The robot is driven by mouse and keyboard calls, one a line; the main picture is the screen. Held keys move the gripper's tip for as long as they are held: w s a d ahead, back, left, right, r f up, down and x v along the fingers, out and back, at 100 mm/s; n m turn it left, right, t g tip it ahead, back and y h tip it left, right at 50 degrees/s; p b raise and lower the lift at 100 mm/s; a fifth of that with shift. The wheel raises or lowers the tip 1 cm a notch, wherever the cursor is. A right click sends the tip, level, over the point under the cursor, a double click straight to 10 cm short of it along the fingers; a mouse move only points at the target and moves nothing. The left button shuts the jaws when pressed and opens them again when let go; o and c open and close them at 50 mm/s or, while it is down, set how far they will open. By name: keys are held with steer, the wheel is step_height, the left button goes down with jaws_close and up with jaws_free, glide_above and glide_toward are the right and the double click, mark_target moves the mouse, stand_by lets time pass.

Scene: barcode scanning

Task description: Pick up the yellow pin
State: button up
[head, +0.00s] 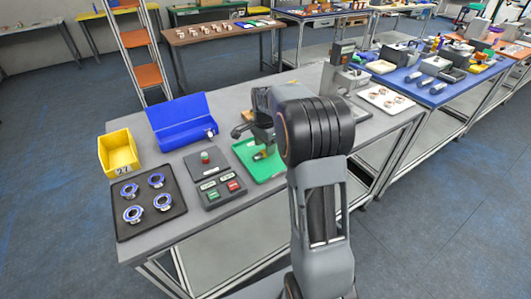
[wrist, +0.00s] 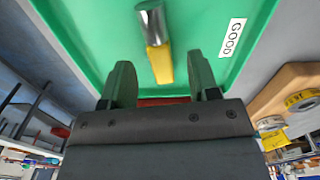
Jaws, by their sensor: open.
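The yellow pin (wrist: 158,62) has a yellow body and a silver metal end. It lies on the green tray (wrist: 90,30), which has a white "GOOD" label (wrist: 232,37). In the head view, the pin (head: 263,154) shows small on the green tray (head: 272,173), partly hidden by my arm. My gripper (wrist: 161,78) is open in the wrist view, one finger on each side of the pin's yellow end. The fingers look apart from the pin; its silver end points away from the gripper. I cannot tell the height gap.
Left of the green tray are a control box with green and red buttons (head: 221,191), a blue bin (head: 182,122), a yellow bin (head: 119,153) and a dark tray (head: 127,222) with several rings. A white tray (head: 386,99) with parts is at the right.

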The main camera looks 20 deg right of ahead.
steer(key=shift+f, duration=1.05)
steer(key=shift+c, duration=0.3)
jaws_close()
